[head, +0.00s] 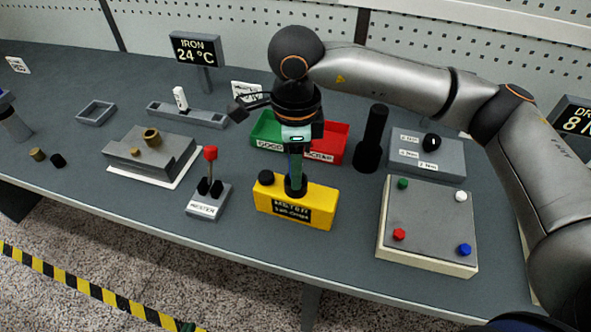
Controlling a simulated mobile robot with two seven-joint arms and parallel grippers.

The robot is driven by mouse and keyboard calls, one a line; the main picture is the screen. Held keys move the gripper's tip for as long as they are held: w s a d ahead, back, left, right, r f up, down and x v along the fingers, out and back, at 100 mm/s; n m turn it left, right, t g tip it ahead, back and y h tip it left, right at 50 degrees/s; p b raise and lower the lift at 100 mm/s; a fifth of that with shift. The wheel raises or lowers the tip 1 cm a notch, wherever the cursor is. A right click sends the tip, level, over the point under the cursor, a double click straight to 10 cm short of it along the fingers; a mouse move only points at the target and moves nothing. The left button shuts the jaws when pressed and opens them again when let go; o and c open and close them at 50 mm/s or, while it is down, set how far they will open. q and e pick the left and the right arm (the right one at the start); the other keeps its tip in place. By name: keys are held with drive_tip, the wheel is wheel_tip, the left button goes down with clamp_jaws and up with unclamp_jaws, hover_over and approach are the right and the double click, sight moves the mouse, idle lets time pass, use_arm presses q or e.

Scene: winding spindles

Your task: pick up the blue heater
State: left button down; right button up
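I cannot make out a blue heater with certainty. A blue knob (464,249) sits on the flat panel box (428,270) at right. A grey cylinder with a partly cut-off dark bluish top (14,124) stands at the left edge. My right arm comes in from the right, and its gripper (296,187) points down at the yellow meter (322,207). A narrow dark teal shape (296,164) lies along the gripper; I cannot tell whether it is fingers or something held. Contact with the meter is unclear. My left gripper is not in view.
Green (266,130) and red (335,136) bins stand behind the meter. A black post (372,138) is right of them. A red-topped lever box (208,200) and a grey block (150,158) stand at left. The table front between the meter and panel box is clear.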

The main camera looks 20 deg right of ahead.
clamp_jaws()
idle(0.5)
